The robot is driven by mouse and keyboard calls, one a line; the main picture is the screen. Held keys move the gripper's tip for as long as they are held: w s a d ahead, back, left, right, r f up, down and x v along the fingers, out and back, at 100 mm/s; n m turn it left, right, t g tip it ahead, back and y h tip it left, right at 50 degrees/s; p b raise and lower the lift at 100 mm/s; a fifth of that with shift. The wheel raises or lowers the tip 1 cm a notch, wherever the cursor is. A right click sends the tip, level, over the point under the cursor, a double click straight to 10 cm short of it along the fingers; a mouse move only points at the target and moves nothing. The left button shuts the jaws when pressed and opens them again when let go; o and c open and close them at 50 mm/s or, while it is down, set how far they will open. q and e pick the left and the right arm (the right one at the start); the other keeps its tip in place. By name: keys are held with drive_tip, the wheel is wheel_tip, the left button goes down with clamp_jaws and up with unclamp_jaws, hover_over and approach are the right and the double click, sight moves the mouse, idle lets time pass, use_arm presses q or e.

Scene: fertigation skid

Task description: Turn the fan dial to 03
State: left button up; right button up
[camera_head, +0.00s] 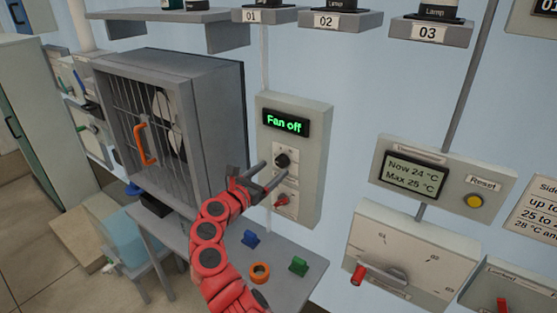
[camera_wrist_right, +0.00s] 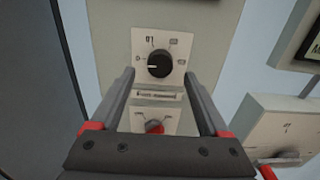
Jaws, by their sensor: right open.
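The fan dial (camera_head: 282,160) is a black round knob on a white plate, on the grey wall box under a display reading "Fan off" (camera_head: 286,123). In the right wrist view the fan dial (camera_wrist_right: 159,64) has a white pointer line aimed left, toward the "0" mark; other marks are around it, some too blurred to read. My right gripper (camera_head: 266,178) is open, its fingers pointing at the box just below the dial. In the wrist view the right gripper (camera_wrist_right: 158,78) has its fingers on either side of the dial, with nothing between them. My left gripper is not in view.
A red switch (camera_head: 282,199) sits below the dial. The caged fan (camera_head: 165,120) stands left of the box. A small table (camera_head: 190,247) below holds blue, green and orange parts. A temperature panel with a yellow reset button (camera_head: 474,201) is at right.

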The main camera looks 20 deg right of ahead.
sight(280, 164)
drive_tip(key=shift+x, duration=2.15)
drive_tip(key=shift+c, duration=0.3)
drive_tip(key=shift+f, duration=0.1)
clamp_jaws()
